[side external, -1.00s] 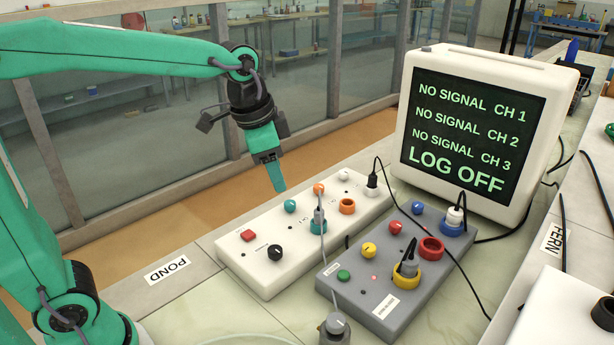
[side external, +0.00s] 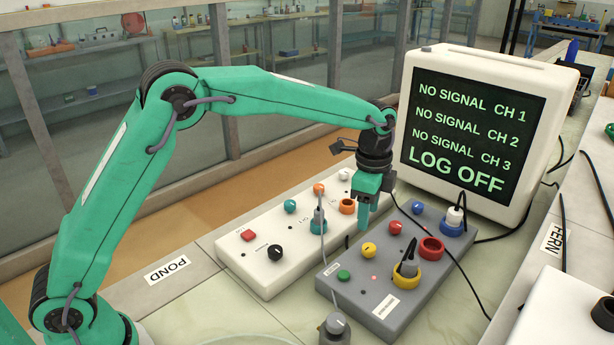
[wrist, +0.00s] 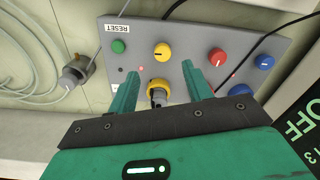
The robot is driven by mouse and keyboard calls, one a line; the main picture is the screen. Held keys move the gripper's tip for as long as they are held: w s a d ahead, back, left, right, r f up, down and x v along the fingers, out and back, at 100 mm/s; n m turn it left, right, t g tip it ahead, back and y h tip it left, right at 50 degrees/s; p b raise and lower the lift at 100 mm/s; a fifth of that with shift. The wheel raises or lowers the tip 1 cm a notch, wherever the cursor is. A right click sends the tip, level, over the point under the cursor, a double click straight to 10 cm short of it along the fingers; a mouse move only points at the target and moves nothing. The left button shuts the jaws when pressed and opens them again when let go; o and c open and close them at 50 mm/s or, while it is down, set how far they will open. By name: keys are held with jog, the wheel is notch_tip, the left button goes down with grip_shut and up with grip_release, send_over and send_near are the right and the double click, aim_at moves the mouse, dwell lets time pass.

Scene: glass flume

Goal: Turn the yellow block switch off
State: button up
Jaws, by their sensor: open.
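The yellow switch knob (side external: 368,249) is a small round knob on the grey block (side external: 336,291), between a green button (side external: 344,275) and a red knob (side external: 395,227). The yellow knob also shows in the wrist view (wrist: 162,51), uncovered, beyond and between my fingertips. My gripper (side external: 369,222) is open and empty, pointing down near the far left edge of the grey block. It also shows in the wrist view (wrist: 160,70), with the fingers apart and not touching the knob. The knob's pointer direction is too small to tell.
The white panel (side external: 262,281) with knobs and cables lies to the left. The monitor (side external: 474,132) reads "NO SIGNAL" for CH 1, CH 2 and CH 3, and "LOG OFF". A black cable crosses the grey block.

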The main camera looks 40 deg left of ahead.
aim_at(369, 247)
jog(key=shift+w+d+f+m, duration=0.15)
jog(key=shift+w+d+f, duration=0.1)
jog(key=shift+f, duration=0.15)
jog(key=shift+w+d+f+m, duration=0.15)
jog(key=shift+d+f, duration=0.05)
jog(key=shift+f, duration=0.2)
jog(key=shift+f, duration=3.9)
jog(key=c, duration=1)
